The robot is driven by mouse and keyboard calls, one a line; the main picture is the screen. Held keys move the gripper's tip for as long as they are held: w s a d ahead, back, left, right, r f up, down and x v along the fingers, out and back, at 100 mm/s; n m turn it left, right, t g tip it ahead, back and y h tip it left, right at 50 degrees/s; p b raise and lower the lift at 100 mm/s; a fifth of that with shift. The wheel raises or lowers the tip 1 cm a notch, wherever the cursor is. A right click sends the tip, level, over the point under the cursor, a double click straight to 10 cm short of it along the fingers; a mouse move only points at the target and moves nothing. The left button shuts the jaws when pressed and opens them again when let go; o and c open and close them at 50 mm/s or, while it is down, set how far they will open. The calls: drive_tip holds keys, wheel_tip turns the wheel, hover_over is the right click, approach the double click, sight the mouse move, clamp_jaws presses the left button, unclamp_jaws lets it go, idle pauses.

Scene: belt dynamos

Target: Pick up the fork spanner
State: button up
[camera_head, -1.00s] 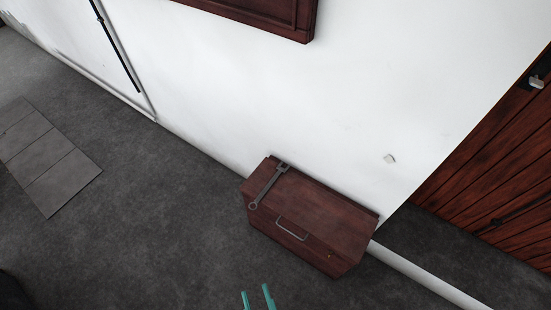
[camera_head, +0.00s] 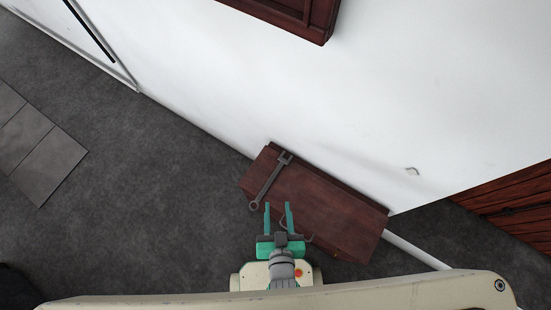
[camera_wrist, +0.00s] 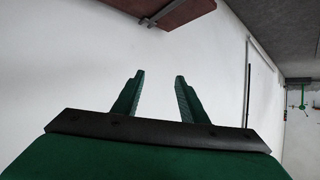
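The fork spanner (camera_head: 268,182) is a long grey metal tool with a forked end and a ring end. My gripper (camera_head: 278,205), with teal fingers, is open and empty. In the head view its fingertips appear over the chest's front edge, just right of the spanner's ring end. The wrist view shows the two green fingers (camera_wrist: 158,75) apart with nothing between them.
A wall-mounted dark red cabinet or frame (camera_head: 300,14) is above. A wooden door (camera_head: 505,205) is at the right.

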drive_tip(key=w+d+f+m+g, duration=0.1)
drive_tip(key=w+d+f+g, duration=0.15)
drive_tip(key=w+f, duration=0.45)
drive_tip(key=m+g, duration=0.5)
drive_tip(key=g, duration=0.5)
hover_over(274, 175)
wheel_tip(274, 175, down, 4)
wheel_tip(274, 175, down, 10)
drive_tip(key=shift+f, duration=0.25)
clamp_jaws()
